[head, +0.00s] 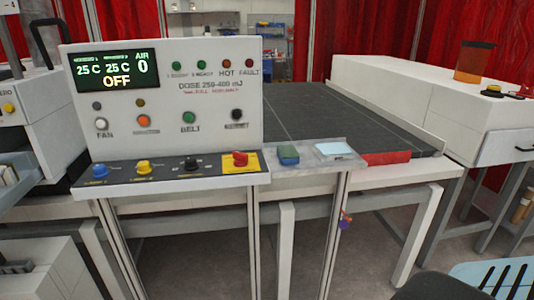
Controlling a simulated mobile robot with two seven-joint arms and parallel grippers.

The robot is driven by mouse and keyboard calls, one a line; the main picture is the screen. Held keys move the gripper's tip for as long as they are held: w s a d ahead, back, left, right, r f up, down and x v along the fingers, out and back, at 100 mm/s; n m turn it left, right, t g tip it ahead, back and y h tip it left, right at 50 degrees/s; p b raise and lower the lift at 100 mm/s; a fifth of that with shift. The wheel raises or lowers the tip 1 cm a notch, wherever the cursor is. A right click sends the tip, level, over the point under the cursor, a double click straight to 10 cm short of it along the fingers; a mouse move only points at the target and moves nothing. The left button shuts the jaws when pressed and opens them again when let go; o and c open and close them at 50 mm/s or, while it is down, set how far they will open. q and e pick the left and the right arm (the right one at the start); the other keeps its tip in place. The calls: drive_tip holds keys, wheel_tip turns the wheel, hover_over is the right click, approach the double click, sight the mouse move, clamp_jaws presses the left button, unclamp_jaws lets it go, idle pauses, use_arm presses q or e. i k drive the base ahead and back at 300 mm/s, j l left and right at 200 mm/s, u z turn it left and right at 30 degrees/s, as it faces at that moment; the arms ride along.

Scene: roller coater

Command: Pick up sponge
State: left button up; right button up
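A small block with a green top and a blue side, which looks like the sponge (288,155), lies on a narrow grey ledge (312,163) just right of the control panel. A flat pale blue-white pad (334,149) lies to its right on the same ledge, apart from it. Neither of my grippers is in view, and nothing touches the block.
The control panel (160,100), with knobs and a red switch on yellow, stands left of the ledge. A dark conveyor belt (340,110) runs behind it. A white cabinet (410,95) stands at right. A light-blue slotted object (495,278) is at lower right.

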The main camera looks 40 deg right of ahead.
sight(288, 155)
drive_tip(key=k+l+u, duration=0.1)
drive_tip(key=l+u, duration=0.15)
drive_tip(key=l, duration=0.15)
drive_tip(key=k+l+u, duration=0.1)
drive_tip(key=l+u, duration=0.15)
drive_tip(key=l, duration=0.2)
drive_tip(key=k+l+u, duration=0.15)
drive_tip(key=l, duration=0.25)
drive_tip(key=k+l+u, duration=0.1)
drive_tip(key=k+l, duration=0.15)
drive_tip(key=l, duration=0.15)
drive_tip(key=k+l, duration=0.15)
drive_tip(key=l, duration=0.2)
drive_tip(key=k+l, duration=0.2)
drive_tip(key=l, duration=0.15)
drive_tip(key=k+l, duration=0.15)
drive_tip(key=l, duration=0.2)
drive_tip(key=k+l, duration=0.15)
drive_tip(key=l, duration=0.25)
drive_tip(key=u, duration=0.05)
